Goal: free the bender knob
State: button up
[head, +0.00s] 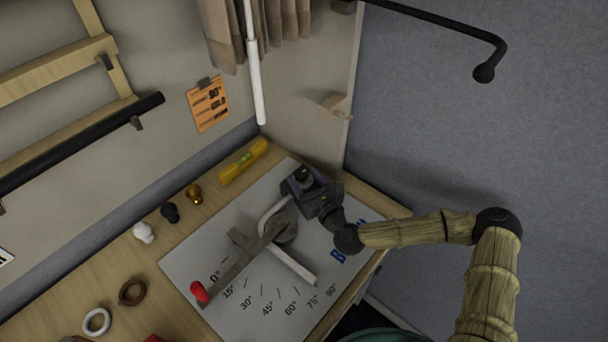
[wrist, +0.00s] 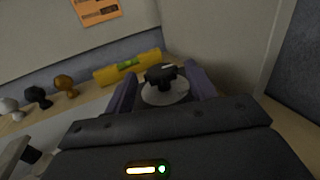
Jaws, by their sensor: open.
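The bender knob (wrist: 160,74) is a black T-shaped knob on a round grey disc in the wrist view. My gripper (wrist: 163,88) is open, with one purple finger on each side of the knob. I cannot tell whether either finger touches it. In the head view my gripper (head: 304,185) is over the back of the bender board (head: 240,308), and it hides most of the knob. The bender's flat lever (head: 240,266) ends in a red grip (head: 199,291) near the 0° mark. A pale bent tube (head: 296,267) runs past the central hub.
A yellow spirit level (head: 243,161) lies behind the board. Brass (head: 194,194), black (head: 170,212) and white (head: 144,232) knobs stand along the table's left. Brown (head: 132,292) and white (head: 97,321) rings lie nearer. A wall panel (head: 310,105) rises close behind my gripper.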

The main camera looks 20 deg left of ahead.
jog(key=shift+w+a, duration=0.35)
jog(key=shift+a, duration=0.15)
jog(key=c, duration=1)
